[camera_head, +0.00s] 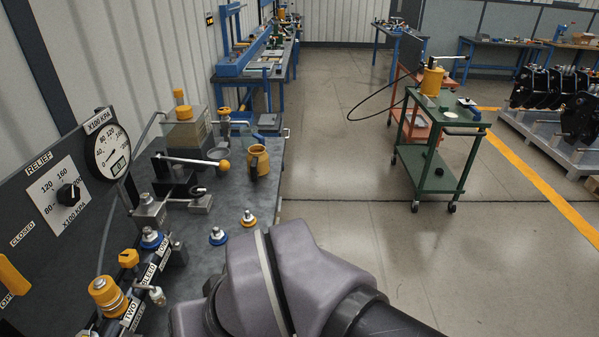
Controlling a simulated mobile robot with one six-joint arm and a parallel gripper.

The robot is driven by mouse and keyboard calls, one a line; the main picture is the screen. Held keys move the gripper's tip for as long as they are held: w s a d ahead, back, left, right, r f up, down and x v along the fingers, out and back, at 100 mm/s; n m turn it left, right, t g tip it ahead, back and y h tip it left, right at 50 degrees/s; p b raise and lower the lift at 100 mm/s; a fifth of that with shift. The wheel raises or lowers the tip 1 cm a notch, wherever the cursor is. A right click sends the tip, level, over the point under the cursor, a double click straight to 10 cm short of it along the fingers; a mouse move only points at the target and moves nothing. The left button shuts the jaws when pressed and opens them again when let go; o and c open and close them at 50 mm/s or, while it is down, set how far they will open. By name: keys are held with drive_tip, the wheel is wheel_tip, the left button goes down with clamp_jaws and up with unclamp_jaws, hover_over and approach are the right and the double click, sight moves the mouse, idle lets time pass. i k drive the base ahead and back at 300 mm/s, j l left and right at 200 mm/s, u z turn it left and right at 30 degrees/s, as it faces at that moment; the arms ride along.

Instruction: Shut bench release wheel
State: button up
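The steel-topped bench (273,152) runs along the left wall. No part on it is labelled as the release wheel, and I cannot tell for sure which one it is or whether it is shut. A lever with a yellow ball end (224,167) reaches over the bench from a dark block, with a small dark fitting (198,191) just below it. A yellow knob (129,258) stands by the BLEED label, and a yellow-topped fitting (107,293) by the TWO label. My gripper is out of view; only my grey arm link shows at the bottom centre, hiding part of the bench front.
A black panel carries a round gauge (108,152), a RELIEF dial (68,195) and a yellow handle (13,274). Loose couplers (218,236) and a yellow pot (258,160) stand on the bench. A green trolley (438,120) stands right. The floor between is clear.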

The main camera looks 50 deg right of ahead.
sight(200, 191)
drive_tip(key=z, duration=0.5)
drive_tip(key=i+l+u, duration=0.3)
drive_tip(key=u, duration=0.2)
drive_tip(key=i+l+u, duration=0.2)
drive_tip(key=l+u, duration=0.25)
drive_tip(key=i+l+u, duration=0.1)
drive_tip(key=l+u, duration=0.85)
drive_tip(key=l, duration=0.2)
drive_tip(key=l+u, duration=0.5)
drive_tip(key=k+l, duration=0.05)
drive_tip(key=l, duration=0.05)
